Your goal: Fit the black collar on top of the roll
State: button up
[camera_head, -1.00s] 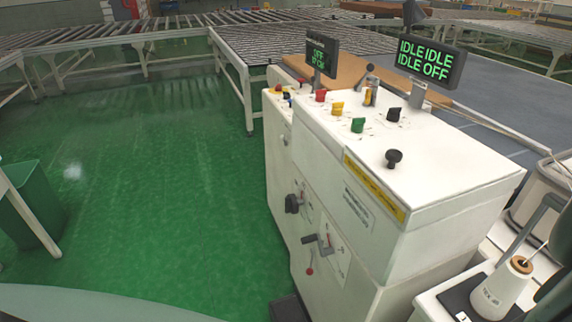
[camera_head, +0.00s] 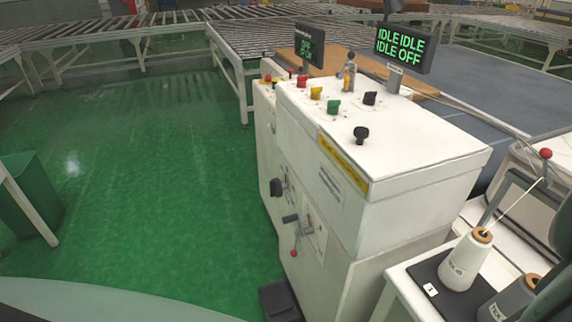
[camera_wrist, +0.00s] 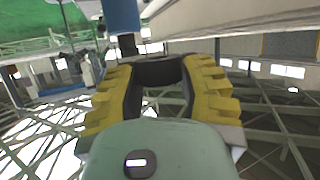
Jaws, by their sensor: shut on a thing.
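In the wrist view my gripper (camera_wrist: 159,78), with yellow ribbed fingers, is shut on the black collar (camera_wrist: 160,71). The collar is a dark curved piece between the two fingers, seen only in part. I cannot make out the roll for certain in either view. My gripper and the collar do not show in the head view.
A white console (camera_head: 400,170) with knobs and two displays stands in the middle. To its right, thread cones (camera_head: 466,260) stand on a black mat (camera_head: 440,289), near a red-knobbed lever (camera_head: 546,154). Roller conveyors (camera_head: 165,28) run behind. Green floor (camera_head: 150,170) at left is clear.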

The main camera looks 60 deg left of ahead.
jog(key=shift+w+a+f+b, duration=0.15)
jog(key=shift+b, duration=0.15)
notch_tip(320, 180, down, 6)
jog(key=b, duration=0.6)
jog(key=shift+r, duration=0.25)
jog(key=shift+g+b, duration=0.3)
jog(key=shift+b, duration=0.85)
dwell(1.2)
jog(key=shift+f+b, duration=1.85)
jog(key=shift+b, duration=0.2)
jog(key=o, duration=1.2)
